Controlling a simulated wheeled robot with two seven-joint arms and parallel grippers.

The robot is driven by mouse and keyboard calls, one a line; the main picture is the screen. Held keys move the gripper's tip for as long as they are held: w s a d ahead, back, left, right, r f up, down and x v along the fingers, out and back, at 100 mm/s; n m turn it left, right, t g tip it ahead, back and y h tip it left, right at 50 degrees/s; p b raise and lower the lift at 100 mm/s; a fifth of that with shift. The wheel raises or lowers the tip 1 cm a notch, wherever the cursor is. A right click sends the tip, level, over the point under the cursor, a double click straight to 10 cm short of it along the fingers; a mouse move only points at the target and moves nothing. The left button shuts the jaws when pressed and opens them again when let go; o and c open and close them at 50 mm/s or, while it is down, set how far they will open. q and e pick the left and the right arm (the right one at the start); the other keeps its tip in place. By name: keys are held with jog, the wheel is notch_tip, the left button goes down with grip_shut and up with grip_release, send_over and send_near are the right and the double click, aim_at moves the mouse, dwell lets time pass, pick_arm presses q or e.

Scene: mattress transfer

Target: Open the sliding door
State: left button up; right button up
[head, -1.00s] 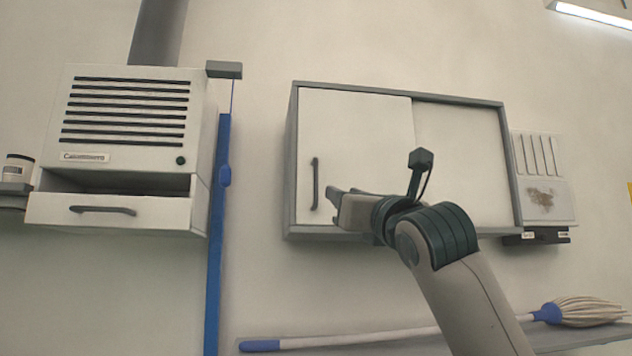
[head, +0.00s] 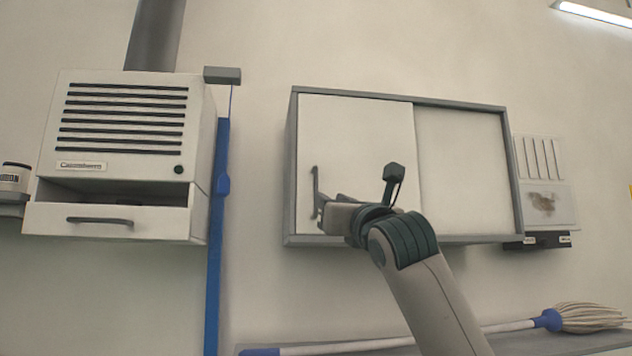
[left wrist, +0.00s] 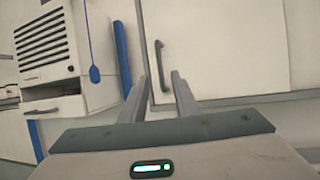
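The wall cabinet (head: 400,96) has a grey frame and two white sliding panels. The left door panel (head: 360,135) overlaps the right panel (head: 460,160) and carries a dark vertical handle (head: 315,185) near its left edge. The handle also shows in the left wrist view (left wrist: 160,62), ahead of my fingertips and between them. My left gripper (head: 319,209) is at the handle's lower part, its fingers apart and empty. In the head view it hides the handle's lower end, and I cannot tell whether it touches. My right gripper is not in view.
A white vented unit (head: 125,120) with a partly open drawer (head: 105,221) is at the left, beside a blue vertical pole (head: 216,250). A mop (head: 585,317) lies on a grey shelf below. A wall panel (head: 545,185) is right of the cabinet.

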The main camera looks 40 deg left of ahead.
aim_at(317, 189)
pick_arm(q)
jog(key=p+x, duration=0.4)
jog(key=x, duration=0.4)
jog(key=shift+w+a+r+p, duration=0.15)
jog(key=shift+a+r+p, duration=0.1)
jog(key=shift+r+p, duration=0.1)
jog(key=shift+p+x, duration=0.5)
jog(key=shift+x, duration=0.45)
jog(key=shift+f, duration=0.15)
grip_shut()
